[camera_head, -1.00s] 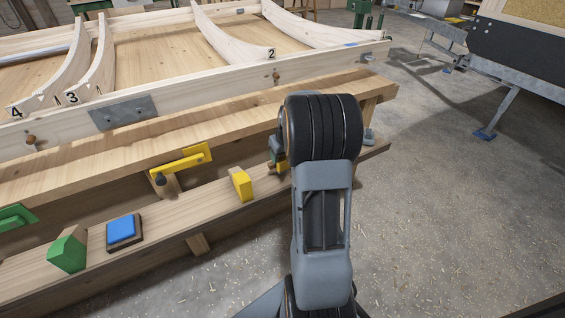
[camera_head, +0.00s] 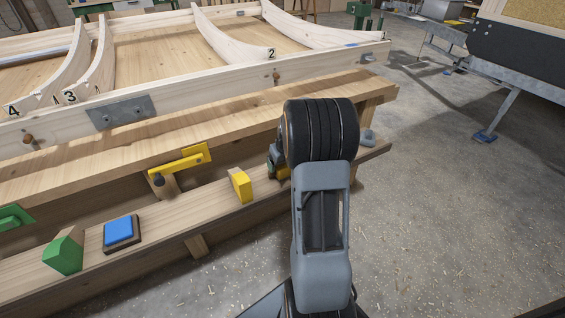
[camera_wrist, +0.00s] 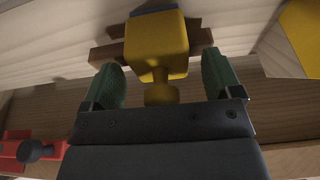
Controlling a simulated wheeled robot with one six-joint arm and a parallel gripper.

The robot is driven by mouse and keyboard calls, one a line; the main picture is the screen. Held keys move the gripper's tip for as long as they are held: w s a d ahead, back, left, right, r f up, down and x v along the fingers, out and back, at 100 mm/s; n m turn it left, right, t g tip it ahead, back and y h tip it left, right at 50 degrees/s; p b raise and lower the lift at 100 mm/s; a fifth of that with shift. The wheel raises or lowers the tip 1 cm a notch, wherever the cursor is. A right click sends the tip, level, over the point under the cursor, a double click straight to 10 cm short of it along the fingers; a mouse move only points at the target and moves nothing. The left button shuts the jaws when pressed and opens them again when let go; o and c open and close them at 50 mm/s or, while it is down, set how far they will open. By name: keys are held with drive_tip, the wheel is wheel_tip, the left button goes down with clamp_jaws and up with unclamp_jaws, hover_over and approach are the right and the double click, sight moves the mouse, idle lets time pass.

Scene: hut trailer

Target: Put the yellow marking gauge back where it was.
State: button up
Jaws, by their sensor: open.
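The yellow marking gauge (camera_wrist: 157,45), a yellow block with a round yellow knob, is in the wrist view between the two green fingertips of my gripper (camera_wrist: 160,62). My gripper is open, with a visible gap to the gauge at the right finger. Dark brown pieces (camera_wrist: 108,54) show on both sides of the gauge; I cannot tell whether they are its own parts or a rest. In the head view my gripper (camera_head: 276,158) is at the right part of the lower shelf (camera_head: 215,205), mostly hidden by my arm.
A yellow-faced wooden block (camera_head: 241,185), a blue pad (camera_head: 122,230) and a green block (camera_head: 63,252) stand on the shelf to the left. A yellow clamp (camera_head: 182,165) is on the bench edge. A red clamp (camera_wrist: 28,148) shows in the wrist view.

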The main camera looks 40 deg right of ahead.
drive_tip(key=p+v, duration=0.4)
drive_tip(key=v, duration=0.8)
drive_tip(key=s+a+r, duration=0.1)
drive_tip(key=s+a, duration=0.6)
drive_tip(key=a, duration=0.4)
drive_tip(key=s+a+r+n, duration=0.1)
drive_tip(key=s+a, duration=0.6)
drive_tip(key=a, duration=0.5)
drive_tip(key=shift+n, duration=0.3)
drive_tip(key=shift+d+r, duration=0.1)
drive_tip(key=shift+r, duration=0.1)
